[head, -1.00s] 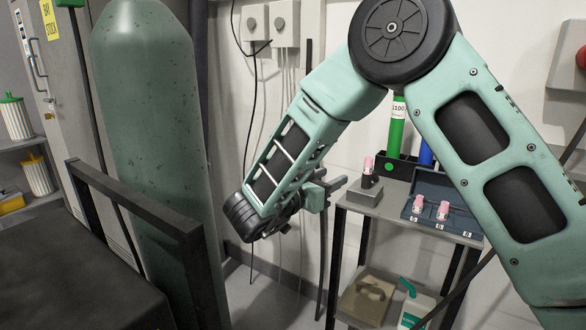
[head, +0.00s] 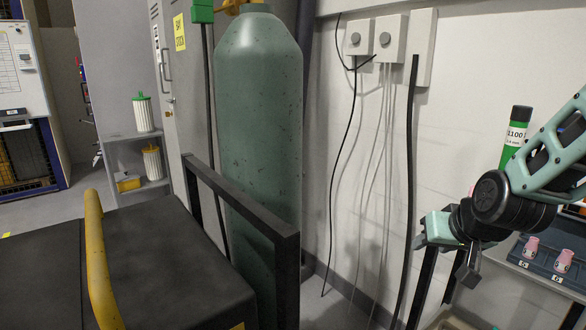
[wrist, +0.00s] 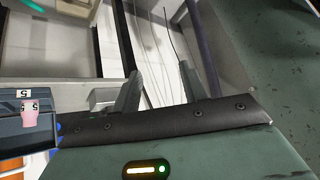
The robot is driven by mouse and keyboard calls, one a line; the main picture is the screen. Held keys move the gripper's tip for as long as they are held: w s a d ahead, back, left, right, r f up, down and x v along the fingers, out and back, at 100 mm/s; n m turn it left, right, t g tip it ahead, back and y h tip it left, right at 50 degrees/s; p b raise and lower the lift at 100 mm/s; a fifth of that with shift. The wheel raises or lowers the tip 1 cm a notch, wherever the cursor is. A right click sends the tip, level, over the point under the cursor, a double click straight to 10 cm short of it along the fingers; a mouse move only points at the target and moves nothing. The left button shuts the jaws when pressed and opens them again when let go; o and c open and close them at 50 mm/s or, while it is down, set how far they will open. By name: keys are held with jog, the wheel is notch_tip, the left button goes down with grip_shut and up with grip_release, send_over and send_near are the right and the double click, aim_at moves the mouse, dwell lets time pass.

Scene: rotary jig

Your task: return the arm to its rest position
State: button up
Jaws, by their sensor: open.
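My gripper (head: 468,268) is at the lower right of the head view, beside the small shelf stand and in front of the white wall. In the wrist view its two grey fingers (wrist: 160,78) stand apart with nothing between them. My arm comes in from the right edge of the head view, and its upper part is out of frame.
A blue case (head: 550,262) with pink-topped pieces sits on the stand, close right of my gripper. A green tube (head: 516,140) stands behind. A tall green gas cylinder (head: 258,130) and black rail (head: 245,210) stand left. Wall cables (head: 372,170) hang between.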

jog(key=s+d+f+n+g, duration=0.1)
jog(key=s+d+g, duration=0.1)
jog(key=s, duration=0.4)
jog(key=s+d+f+g, duration=0.2)
jog(key=s+d+g, duration=0.1)
jog(key=s, duration=0.3)
jog(key=s+a+r+n+g+p, duration=0.1)
jog(key=s+a+r+n+p, duration=0.2)
jog(key=s+a, duration=0.4)
jog(key=s+a+r+n+g+p, duration=0.1)
jog(key=s+a+r+n+p, duration=0.2)
jog(key=s+a+r, duration=0.3)
jog(key=s+a+n, duration=0.1)
jog(key=a, duration=0.4)
jog(key=shift+s+a+n+g+p, duration=0.2)
jog(key=shift+n+g+p, duration=0.1)
jog(key=shift+n+g, duration=0.1)
